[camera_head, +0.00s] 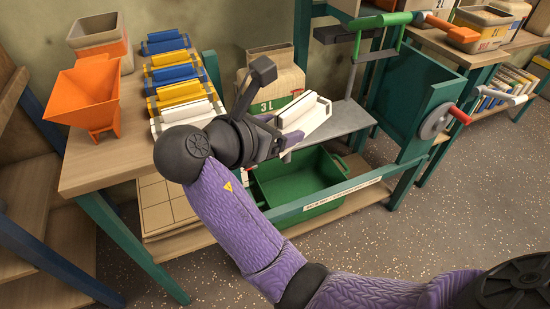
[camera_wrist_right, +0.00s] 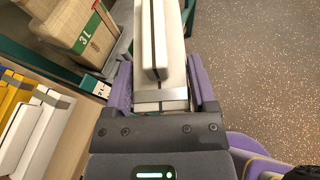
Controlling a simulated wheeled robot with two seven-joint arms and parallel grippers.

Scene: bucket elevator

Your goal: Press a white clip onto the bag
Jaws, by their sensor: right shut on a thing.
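My right gripper (camera_head: 282,133) is shut on a white clip (camera_head: 307,113) with a dark slit along its length. In the right wrist view the clip (camera_wrist_right: 146,40) sticks out forward between the purple fingers (camera_wrist_right: 160,95). The bag (camera_head: 286,78) is a brown paper bag with a green band marked "3 L". The bag (camera_wrist_right: 85,30) also shows at the upper left of the right wrist view, apart from the clip. My left gripper is not in view.
White, yellow and blue clips (camera_head: 180,90) lie in a row on the wooden bench (camera_head: 85,170) beside an orange hopper (camera_head: 92,95). A green press frame with a crank (camera_head: 436,120) stands right of the bag. A green crate (camera_head: 300,182) sits below.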

